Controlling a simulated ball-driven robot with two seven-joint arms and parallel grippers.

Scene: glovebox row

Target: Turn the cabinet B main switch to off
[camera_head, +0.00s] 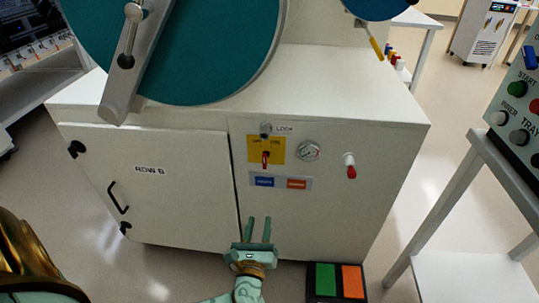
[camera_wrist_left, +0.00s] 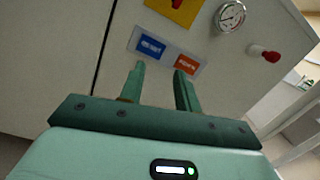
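The cabinet (camera_head: 335,225) is a white box whose door label (camera_head: 150,170) ends in B. On its front, a yellow plate (camera_head: 279,150) carries the red main switch handle (camera_head: 266,158), which looks upright. The plate's markings are too small to read surely. In the left wrist view the yellow plate (camera_wrist_left: 183,12) is at the top edge, with only the lower end of the red handle showing. My left gripper (camera_head: 258,222) is open and empty, its fingers apart, below the plate and the blue and orange labels. It appears not to touch the switch. My right gripper is out of view.
Blue (camera_head: 264,181) and orange (camera_head: 297,184) labels sit below. A green and orange pedal (camera_head: 337,281) lies on the floor. A control stand (camera_head: 455,200) is at right.

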